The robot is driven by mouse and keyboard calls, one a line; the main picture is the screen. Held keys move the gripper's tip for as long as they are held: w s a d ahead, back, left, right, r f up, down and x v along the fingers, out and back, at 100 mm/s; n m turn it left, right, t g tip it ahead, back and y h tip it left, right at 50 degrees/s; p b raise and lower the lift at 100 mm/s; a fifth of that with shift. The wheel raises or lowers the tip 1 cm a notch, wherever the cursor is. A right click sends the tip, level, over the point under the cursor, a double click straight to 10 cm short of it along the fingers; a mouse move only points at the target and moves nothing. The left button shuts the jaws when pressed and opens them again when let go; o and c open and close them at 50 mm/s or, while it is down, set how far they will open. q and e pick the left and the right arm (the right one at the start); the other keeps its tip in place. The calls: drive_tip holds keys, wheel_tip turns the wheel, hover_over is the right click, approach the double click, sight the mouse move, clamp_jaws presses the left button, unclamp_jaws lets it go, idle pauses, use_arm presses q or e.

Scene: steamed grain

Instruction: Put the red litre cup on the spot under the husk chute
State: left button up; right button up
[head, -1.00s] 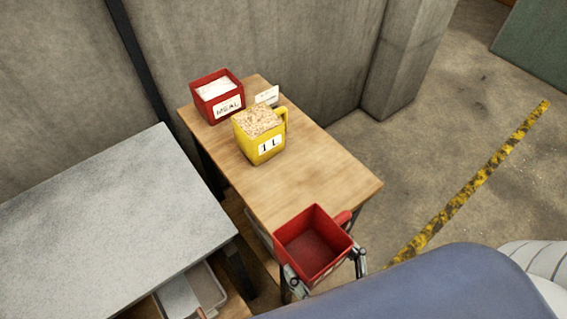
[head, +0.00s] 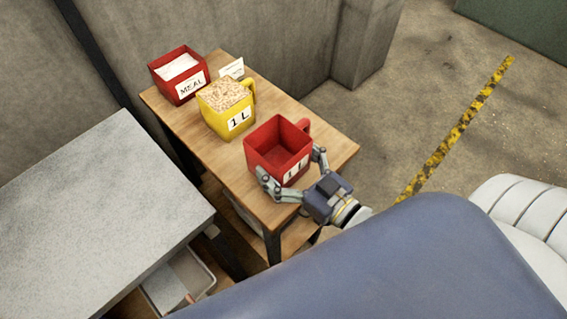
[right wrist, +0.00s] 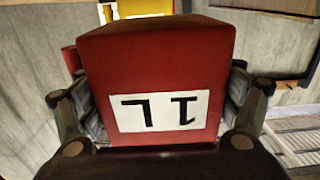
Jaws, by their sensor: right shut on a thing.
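The red litre cup (head: 277,150) is square, empty and labelled 1 L, with its handle at the right. It is upright at the near part of the wooden table (head: 332,149); I cannot tell whether it touches the top. My right gripper (head: 293,178) is shut on it, a finger on each side. In the right wrist view the red cup (right wrist: 155,65) fills the middle, its label upside down, between the fingers of the right gripper (right wrist: 158,115). No husk chute or spot under it shows. My left gripper is not in view.
A yellow 1 L cup (head: 228,118) full of grain stands just behind the red cup. A red MEAL box (head: 181,83) and a small white card (head: 232,69) are at the table's far end. A grey-topped table (head: 95,205) stands at the left.

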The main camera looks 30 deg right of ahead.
sight(285, 150)
drive_tip(key=f, duration=0.3)
drive_tip(key=shift+w, duration=0.3)
drive_tip(key=shift+f, duration=0.25)
drive_tip(key=shift+f, duration=0.1)
drive_tip(key=o, duration=1)
